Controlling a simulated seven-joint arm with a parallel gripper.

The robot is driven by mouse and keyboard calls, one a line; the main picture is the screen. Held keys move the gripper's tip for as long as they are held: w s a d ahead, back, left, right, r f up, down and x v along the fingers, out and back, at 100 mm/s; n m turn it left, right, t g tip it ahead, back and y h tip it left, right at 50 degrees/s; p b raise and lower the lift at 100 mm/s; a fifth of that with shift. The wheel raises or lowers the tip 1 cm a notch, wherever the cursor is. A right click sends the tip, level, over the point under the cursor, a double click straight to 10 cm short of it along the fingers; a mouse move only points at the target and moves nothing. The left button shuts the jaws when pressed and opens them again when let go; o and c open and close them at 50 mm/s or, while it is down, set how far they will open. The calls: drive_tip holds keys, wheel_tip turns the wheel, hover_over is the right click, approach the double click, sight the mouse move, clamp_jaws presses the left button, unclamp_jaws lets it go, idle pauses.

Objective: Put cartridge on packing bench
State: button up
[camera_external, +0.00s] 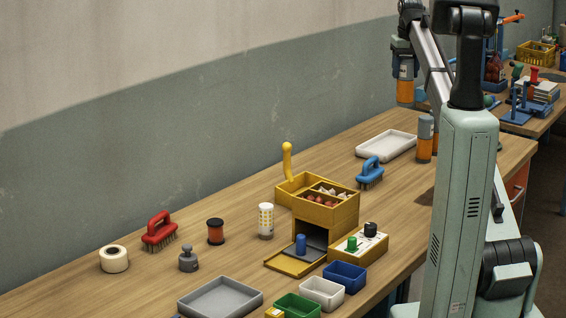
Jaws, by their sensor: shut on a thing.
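My gripper (404,62) is in the upper right, pointing down, shut on a cartridge (405,92). The cartridge is an upright cylinder with an orange lower part and a pale label above; its top is hidden by the gripper. It hangs in the air, apart from the benches. A similar orange cylinder with a grey top (425,141) stands at the right part of the long wooden bench (120,292), partly beside my arm. A second bench (527,127) stands at the far right. I cannot tell which is the packing bench.
A white tray (386,145) and blue brush (370,172) lie near the standing cylinder. A yellow box unit (326,213) with a lever is mid-bench. The far bench carries blue devices (522,108), a stack of white items and a yellow crate (536,54).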

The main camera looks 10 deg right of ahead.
drive_tip(key=d+f, duration=0.2)
drive_tip(key=f, duration=0.8)
drive_tip(key=d+f+m, duration=0.1)
drive_tip(key=f, duration=1)
drive_tip(key=shift+d, duration=0.4)
drive_tip(key=shift+w, duration=0.1)
drive_tip(key=o, duration=1.3)
drive_tip(key=shift+f, duration=0.1)
wheel_tip(320, 180, up, 12)
drive_tip(key=s, duration=0.2)
